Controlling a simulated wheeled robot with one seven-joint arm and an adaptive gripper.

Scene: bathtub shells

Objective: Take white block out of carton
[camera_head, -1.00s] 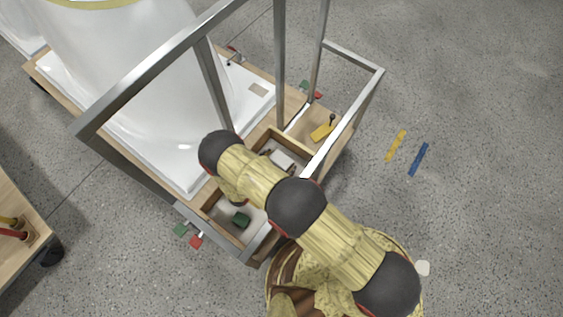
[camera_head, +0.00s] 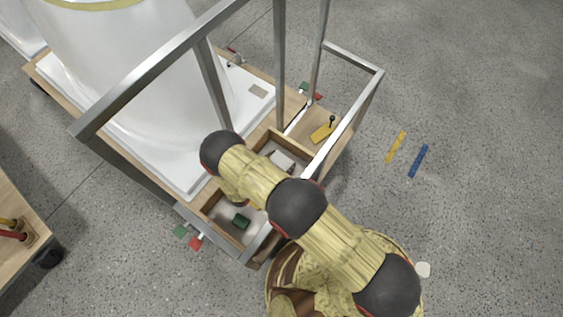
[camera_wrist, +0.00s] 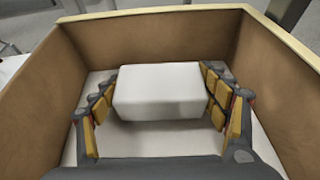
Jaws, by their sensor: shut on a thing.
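The white block (camera_wrist: 160,92) fills the middle of the wrist view, between the two yellow-padded fingers of my gripper (camera_wrist: 160,100). The fingers are shut on its left and right ends. The block is inside the carton (camera_wrist: 150,35), whose brown walls rise around it. A shadow shows below the block over the pale floor; I cannot tell whether it touches the floor. In the head view the white block (camera_head: 282,160) shows in the carton (camera_head: 270,133), and my arm hides part of the carton and most of my gripper.
A dark green block (camera_head: 241,221) lies in the nearer compartment. Metal frame posts (camera_head: 280,65) and a slanting rail (camera_head: 345,125) stand close around the carton. A white tub (camera_head: 150,80) is to the left. A yellow piece (camera_head: 322,132) lies right of the carton.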

